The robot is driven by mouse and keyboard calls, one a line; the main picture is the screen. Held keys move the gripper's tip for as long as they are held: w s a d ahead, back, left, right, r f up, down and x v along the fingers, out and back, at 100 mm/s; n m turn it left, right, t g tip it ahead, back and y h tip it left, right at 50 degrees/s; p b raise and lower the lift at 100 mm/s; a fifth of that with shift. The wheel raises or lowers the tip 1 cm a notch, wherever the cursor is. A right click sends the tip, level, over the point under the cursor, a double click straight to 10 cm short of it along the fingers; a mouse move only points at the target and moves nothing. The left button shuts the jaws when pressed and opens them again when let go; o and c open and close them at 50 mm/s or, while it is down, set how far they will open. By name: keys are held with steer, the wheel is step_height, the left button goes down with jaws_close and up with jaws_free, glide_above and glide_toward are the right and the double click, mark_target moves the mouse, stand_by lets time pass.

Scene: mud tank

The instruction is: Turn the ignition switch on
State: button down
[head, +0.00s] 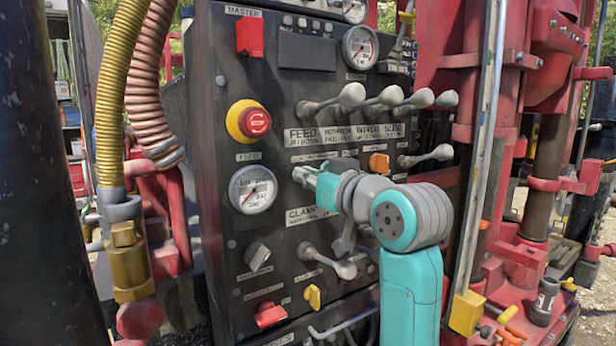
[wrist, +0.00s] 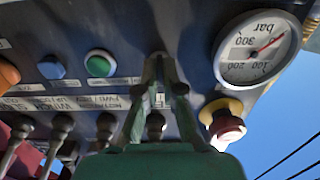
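My gripper (head: 303,175), green, reaches in from the right to the dark control panel, beside the row of small controls above the lower gauge. In the wrist view my gripper (wrist: 160,65) has its two fingers converging to a narrow gap at the panel. A small grey switch-like part (wrist: 158,54) shows at the fingertips; whether it is clasped or just lies behind them cannot be told. No readable label marks the ignition switch, and the fingers hide the panel there.
A red and yellow emergency-stop button (head: 254,122) and a pressure gauge (head: 254,189) are left of my gripper. Grey levers (head: 350,95) stick out above it. A green button (wrist: 100,62) and a blue button (wrist: 51,67) sit close by in the wrist view.

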steer(key=shift+m, duration=0.4)
steer(key=m, duration=1.1)
steer(key=shift+d+f, duration=0.1)
stand_by(0.5)
steer(key=c, duration=1.3)
jaws_free()
steer(key=v, duration=1.2)
steer(key=shift+w, duration=0.1)
